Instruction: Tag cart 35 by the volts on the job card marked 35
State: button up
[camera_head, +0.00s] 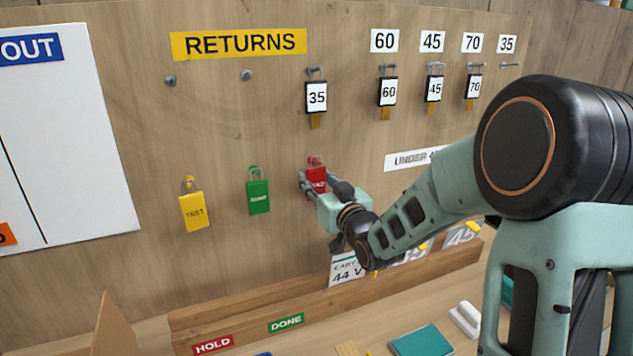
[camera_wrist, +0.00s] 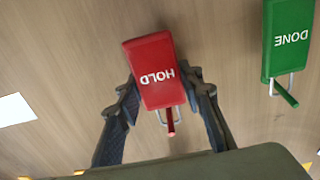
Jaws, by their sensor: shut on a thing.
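My gripper (camera_head: 314,180) is shut on the red HOLD tag (camera_head: 316,174) at the wooden board. In the wrist view the gripper (camera_wrist: 160,82) has one finger on each side of the red tag (camera_wrist: 152,70), and a red peg shows at its wire loop. A green tag (camera_head: 258,197) hangs to its left, reading DONE in the wrist view (camera_wrist: 290,40). A yellow TEST tag (camera_head: 194,212) hangs farther left. A job card reading 44 V (camera_head: 346,274) stands in the wooden rack; its cart number is unclear. A card marked 35 (camera_head: 411,256) is partly hidden by my arm.
A black 35 tag (camera_head: 316,98) hangs under the RETURNS sign (camera_head: 238,43). Tags 60, 45 and 70 hang at right; the hook under label 35 (camera_head: 509,65) is empty. HOLD (camera_head: 213,345) and DONE (camera_head: 286,323) labels mark the wooden ledge. An UNDER sign (camera_head: 411,159) is partly covered.

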jog(key=shift+s+d+r, duration=0.2)
jog(key=shift+s+d, duration=0.1)
jog(key=shift+s, duration=0.4)
jog(key=shift+s+d+r, duration=0.2)
jog(key=shift+s+d, duration=0.1)
jog(key=shift+s, duration=0.45)
jog(key=shift+s+d+r, duration=0.2)
jog(key=shift+s+d, duration=0.1)
jog(key=shift+s, duration=0.4)
send_near(317, 175)
jog(key=shift+w+a, duration=0.1)
jog(key=shift+w, duration=0.1)
jog(key=shift+f, duration=0.15)
